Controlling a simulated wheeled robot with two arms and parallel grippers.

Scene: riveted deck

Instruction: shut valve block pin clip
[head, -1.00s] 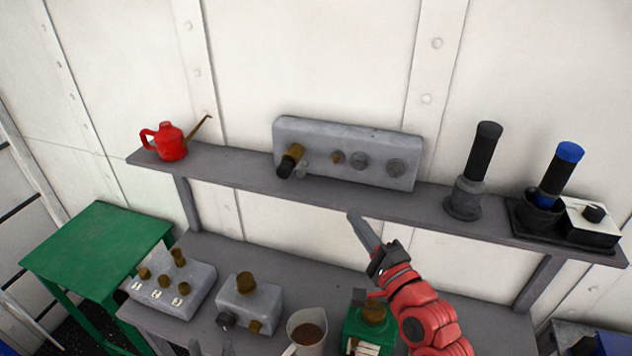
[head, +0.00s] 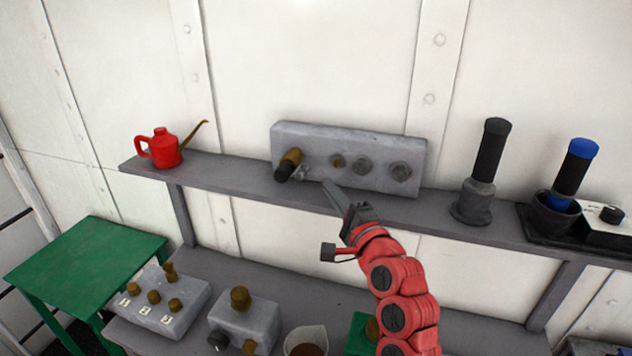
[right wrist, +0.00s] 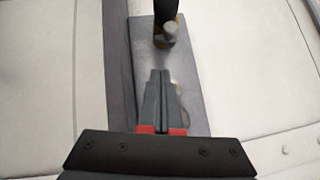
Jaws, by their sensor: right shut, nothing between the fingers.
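A long grey valve block (head: 310,136) stands on the shelf against the wall. A brass and black pin or handle (head: 289,164) sticks out of its left end, with a small grey piece (head: 303,174) beside it that may be the clip; whether it is open I cannot tell. My right gripper (head: 328,184) is shut and empty, its fingertips in front of the block's lower edge, right of the brass part. In the right wrist view the shut fingers (right wrist: 160,76) point at the black and brass part (right wrist: 165,32), apart from it. My left gripper is out of view.
A red oil can (head: 164,150) stands left on the shelf (head: 220,172). A black cylinder on a grey base (head: 483,170) and a blue-capped one (head: 573,172) stand right. Blocks with brass knobs (head: 160,305) and a mug (head: 305,340) occupy the bench below.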

